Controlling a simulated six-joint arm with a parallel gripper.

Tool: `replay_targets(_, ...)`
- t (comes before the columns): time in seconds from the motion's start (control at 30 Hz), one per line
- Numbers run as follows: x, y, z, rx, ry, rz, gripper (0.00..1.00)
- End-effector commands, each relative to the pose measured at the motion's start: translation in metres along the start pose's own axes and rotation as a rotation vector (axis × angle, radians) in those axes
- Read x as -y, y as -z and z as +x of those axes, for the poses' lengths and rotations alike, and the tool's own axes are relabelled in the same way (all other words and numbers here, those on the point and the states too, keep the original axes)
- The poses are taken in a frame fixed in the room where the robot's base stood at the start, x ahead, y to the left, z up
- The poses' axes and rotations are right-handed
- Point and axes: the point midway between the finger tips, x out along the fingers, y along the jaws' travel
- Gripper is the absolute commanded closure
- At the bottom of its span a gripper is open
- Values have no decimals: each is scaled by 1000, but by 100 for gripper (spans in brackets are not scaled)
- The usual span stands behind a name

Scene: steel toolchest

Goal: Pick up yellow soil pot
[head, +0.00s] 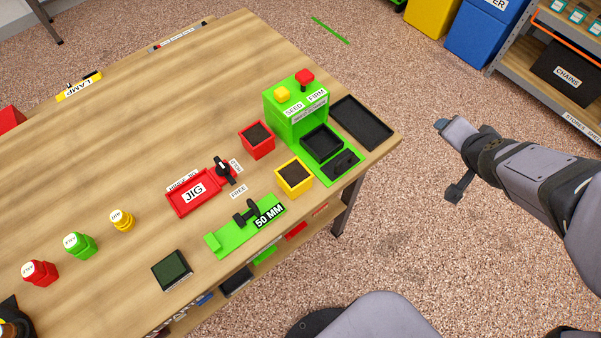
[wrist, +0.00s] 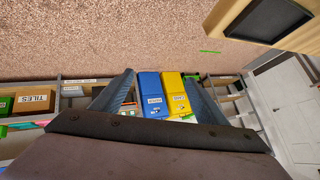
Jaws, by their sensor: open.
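The yellow soil pot (head: 299,188) stands upright on the wooden bench near its front edge, filled with dark soil. It is left of the green seed machine's tray and behind the green 50 MM fixture. It is not seen in the wrist view. My gripper (head: 441,125) is off to the right of the bench, over the floor and well apart from the pot. In the wrist view my gripper (wrist: 160,76) has its two fingers spread with nothing held between them.
A red soil pot (head: 258,148) stands behind the yellow one. The green seed machine (head: 284,118), a black tray (head: 361,122), the 50 MM fixture (head: 225,238) and a red jig (head: 181,204) are nearby. Open floor lies between bench and arm.

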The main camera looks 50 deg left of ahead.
Motion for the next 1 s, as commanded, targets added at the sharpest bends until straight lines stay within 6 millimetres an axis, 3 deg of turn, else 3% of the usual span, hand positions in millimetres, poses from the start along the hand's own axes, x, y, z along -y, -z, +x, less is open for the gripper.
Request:
replay_targets(0.03,37,11,7,-59,27,-2,33)
replay_targets(0.2,126,27,15,-252,33,43,33)
replay_targets(0.27,153,22,13,-305,16,61,33)
replay_targets(0.4,198,-11,0,-394,-71,96,33)
replay_targets(0.5,218,-51,-18,-428,-161,105,33)
replay_targets(0.6,226,-94,-38,-443,-257,98,33)
replay_targets(0.8,229,-178,-76,-449,-380,37,33)
replay_targets(1.0,232,-249,-108,-474,-393,-49,33)
